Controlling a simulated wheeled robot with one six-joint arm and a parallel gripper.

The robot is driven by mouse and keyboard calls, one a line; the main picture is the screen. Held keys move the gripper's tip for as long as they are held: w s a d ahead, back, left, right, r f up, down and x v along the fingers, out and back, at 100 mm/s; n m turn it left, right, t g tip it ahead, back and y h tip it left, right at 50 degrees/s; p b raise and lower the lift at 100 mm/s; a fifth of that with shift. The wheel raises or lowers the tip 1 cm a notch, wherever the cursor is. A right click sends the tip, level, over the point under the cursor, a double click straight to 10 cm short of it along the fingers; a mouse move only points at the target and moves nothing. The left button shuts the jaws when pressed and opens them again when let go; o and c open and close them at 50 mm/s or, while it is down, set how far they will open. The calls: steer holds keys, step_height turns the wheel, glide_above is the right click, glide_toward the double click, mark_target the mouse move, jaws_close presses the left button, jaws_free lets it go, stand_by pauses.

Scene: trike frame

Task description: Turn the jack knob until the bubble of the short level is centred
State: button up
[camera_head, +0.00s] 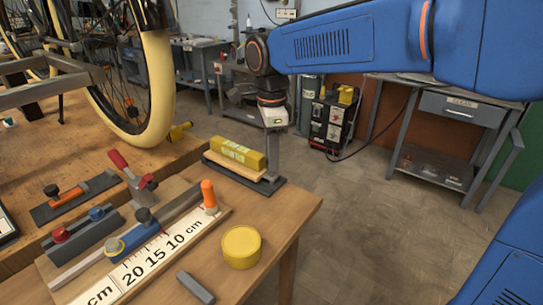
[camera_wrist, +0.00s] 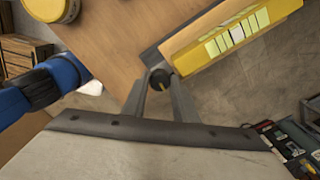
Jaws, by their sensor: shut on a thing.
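The short level is a yellow block (camera_head: 238,152) lying on a wooden strip over a dark base plate (camera_head: 276,191) at the table's right edge. In the wrist view the level (camera_wrist: 215,42) is at the upper right, with a pale green vial on its face. A whitish patch, perhaps the bubble, shows near the vial's middle; its exact centring is hard to tell. The jack knob (camera_wrist: 160,79) is small, round and black, beside the plate's end. My gripper (camera_wrist: 159,88) is shut on it, one finger each side. In the head view my gripper (camera_head: 272,168) points down and hides the knob.
A bicycle wheel (camera_head: 158,85) rises behind. Open floor lies to the right.

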steer(key=shift+r+m, duration=0.1)
steer(key=shift+m, duration=0.7)
steer(key=o, duration=1.1)
steer(key=shift+c, duration=0.2)
step_height(320, 180, up, 17)
steer(key=shift+r, duration=0.15)
